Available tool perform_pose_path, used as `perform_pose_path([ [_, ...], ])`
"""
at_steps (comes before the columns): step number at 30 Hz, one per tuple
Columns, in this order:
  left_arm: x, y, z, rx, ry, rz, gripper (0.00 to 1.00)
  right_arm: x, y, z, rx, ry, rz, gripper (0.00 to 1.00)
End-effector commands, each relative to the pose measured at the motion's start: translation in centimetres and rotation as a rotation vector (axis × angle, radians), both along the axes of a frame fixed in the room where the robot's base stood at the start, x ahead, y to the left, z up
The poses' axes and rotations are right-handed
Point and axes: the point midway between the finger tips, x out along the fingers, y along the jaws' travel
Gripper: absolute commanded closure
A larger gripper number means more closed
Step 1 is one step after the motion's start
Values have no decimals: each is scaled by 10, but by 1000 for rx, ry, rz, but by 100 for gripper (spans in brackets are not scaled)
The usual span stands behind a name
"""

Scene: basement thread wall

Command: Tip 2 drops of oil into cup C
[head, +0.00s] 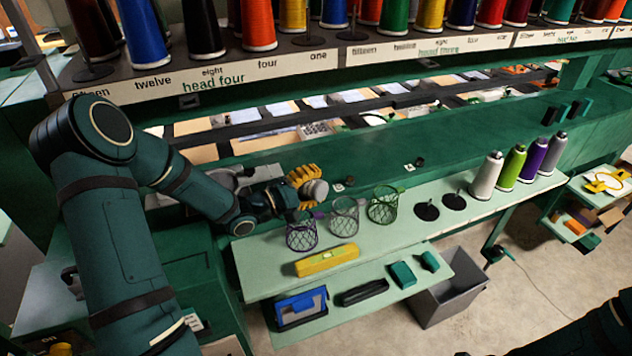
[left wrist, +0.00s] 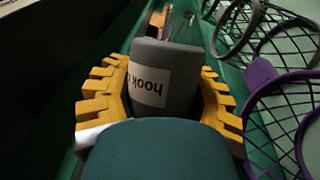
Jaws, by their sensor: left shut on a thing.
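My left gripper (head: 311,186) has yellow toothed fingers and is shut on a grey container (head: 318,190). In the left wrist view the fingers stand on both sides of the grey container (left wrist: 165,70), whose white label reads "hook" upside down, the rest cut off. I hold it above the green machine ledge, behind the wire baskets; its exact tilt is unclear. Two small dark cup-like pieces, one near (head: 350,180) and one farther right (head: 420,161), sit on the ledge beside small white tags. The tag letters are too small to read surely. My right gripper is out of view.
Purple (head: 301,233), grey (head: 344,216) and green (head: 383,205) wire baskets stand on the pale shelf (head: 262,283), close to the held container. A yellow box (head: 327,260) lies in front. Thread cones (head: 486,176) stand at right. A spool rack runs above.

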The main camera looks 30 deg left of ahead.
Motion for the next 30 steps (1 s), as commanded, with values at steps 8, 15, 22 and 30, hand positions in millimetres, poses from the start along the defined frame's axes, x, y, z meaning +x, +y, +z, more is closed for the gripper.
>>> perform_pose_path([
  [8,0,0,0,159,-31,-1,95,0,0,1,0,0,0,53],
  [15,0,2,-5,427,-80,0,95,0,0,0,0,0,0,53],
  [22,0,2,-6,446,-83,0,95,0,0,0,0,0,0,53],
  [30,0,0,11,664,-126,-1,95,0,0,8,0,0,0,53],
])
